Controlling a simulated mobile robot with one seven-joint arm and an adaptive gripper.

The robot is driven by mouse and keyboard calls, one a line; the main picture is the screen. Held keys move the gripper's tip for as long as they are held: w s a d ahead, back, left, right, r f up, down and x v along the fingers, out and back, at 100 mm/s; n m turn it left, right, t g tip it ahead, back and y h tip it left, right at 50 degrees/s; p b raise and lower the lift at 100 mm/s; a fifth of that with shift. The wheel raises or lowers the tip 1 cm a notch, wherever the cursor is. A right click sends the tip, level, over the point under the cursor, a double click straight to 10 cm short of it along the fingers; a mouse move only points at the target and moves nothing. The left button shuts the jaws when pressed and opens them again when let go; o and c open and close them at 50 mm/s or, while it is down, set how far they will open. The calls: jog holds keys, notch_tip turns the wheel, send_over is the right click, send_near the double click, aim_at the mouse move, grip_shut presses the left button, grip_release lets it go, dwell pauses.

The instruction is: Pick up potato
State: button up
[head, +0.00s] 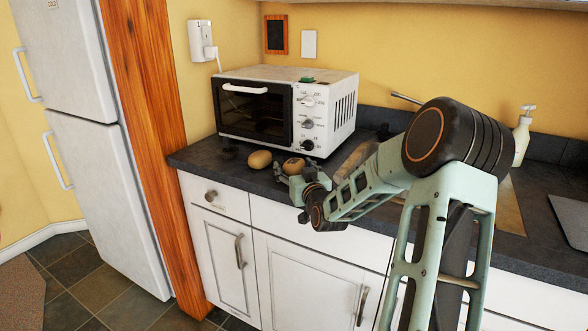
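A smooth, tan, oval potato (260,159) lies on the dark countertop in front of the toaster oven. A second rounded brown item (294,165) with a dark patch lies just to its right; I cannot tell for sure what it is. My gripper (283,178) is low over the counter's front edge, right of the potato and just in front of the second item. In this view its fingers are small and partly overlap that item, so I cannot tell whether they are open or touching it.
A white toaster oven (286,108) stands close behind. A larger brown object (356,159) is partly hidden behind my arm. A soap bottle (522,135) stands at the right. The dark countertop (205,155) is clear at its left end, beside a wooden panel (150,130).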

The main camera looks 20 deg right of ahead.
aim_at(294, 161)
jog(key=c, duration=1.1)
jog(key=shift+r, duration=0.1)
jog(key=shift+c, duration=0.2)
jog(key=shift+r, duration=0.65)
jog(key=r, duration=0.1)
jog(key=r+p, duration=0.1)
jog(key=shift+s+a+r, duration=0.1)
jog(key=shift+s+r, duration=0.1)
jog(key=shift+r, duration=0.1)
jog(key=s+a+r+p, duration=0.1)
jog(key=s+a+r, duration=0.25)
jog(key=s, duration=0.25)
jog(key=s+a+r+p, duration=0.1)
jog(key=s+a+r, duration=0.2)
jog(key=s+r, duration=0.25)
jog(key=w+a+f+n+y, duration=0.1)
jog(key=w+a+f+y, duration=0.1)
jog(key=a+f, duration=1.1)
notch_tip(294, 161, up, 22)
jog(key=p, duration=2.1)
jog(key=shift+a+r, duration=0.2)
jog(key=shift+a, duration=0.15)
